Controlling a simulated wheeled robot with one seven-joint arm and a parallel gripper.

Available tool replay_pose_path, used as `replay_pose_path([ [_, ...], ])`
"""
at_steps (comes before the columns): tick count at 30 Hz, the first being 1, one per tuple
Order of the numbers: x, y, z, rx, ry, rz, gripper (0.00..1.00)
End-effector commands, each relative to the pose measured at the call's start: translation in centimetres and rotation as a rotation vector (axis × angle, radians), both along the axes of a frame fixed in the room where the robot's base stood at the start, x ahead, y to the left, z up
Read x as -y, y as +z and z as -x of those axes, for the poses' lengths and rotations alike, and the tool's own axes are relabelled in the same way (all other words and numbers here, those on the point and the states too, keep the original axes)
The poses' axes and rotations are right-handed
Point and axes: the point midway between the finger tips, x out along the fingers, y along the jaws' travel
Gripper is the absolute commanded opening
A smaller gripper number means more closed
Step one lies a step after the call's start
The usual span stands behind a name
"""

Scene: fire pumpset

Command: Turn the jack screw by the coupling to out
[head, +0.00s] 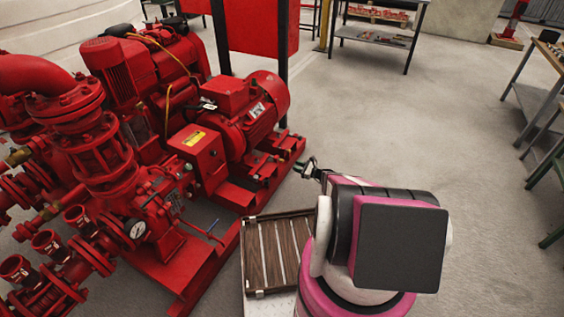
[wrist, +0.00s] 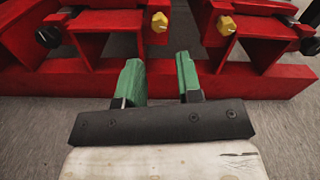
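In the wrist view my gripper (wrist: 160,68) has two green fingers standing apart with nothing between them, so it is open. It points at the red base frame (wrist: 165,83) of the pumpset. Beyond the fingers are two red motor feet with yellow hex bolts, one left (wrist: 159,22) and one right (wrist: 226,25). A black round screw head (wrist: 47,37) shows at the far left and another (wrist: 310,45) at the far right edge. I touch none of them. In the head view my gripper (head: 309,167) is beside the red motor (head: 262,108); the coupling guard (head: 197,146) is left of it.
Red pumps and pipes (head: 105,150) fill the left. A slatted wooden crate (head: 272,255) stands by my base. A metal shelf (head: 375,38) is at the back and a workbench (head: 540,90) at the right. The floor between is clear.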

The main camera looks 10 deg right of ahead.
Motion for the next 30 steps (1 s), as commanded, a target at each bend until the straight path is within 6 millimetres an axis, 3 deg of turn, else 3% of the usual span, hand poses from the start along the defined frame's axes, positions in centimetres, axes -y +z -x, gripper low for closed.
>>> replay_pose_path([
  [16, -7.1, 0.0, -5.1, 0.001, 0.004, 0.003, 0.33],
  [30, -8.2, 0.1, -5.9, 0.002, 0.002, 0.004, 0.33],
])
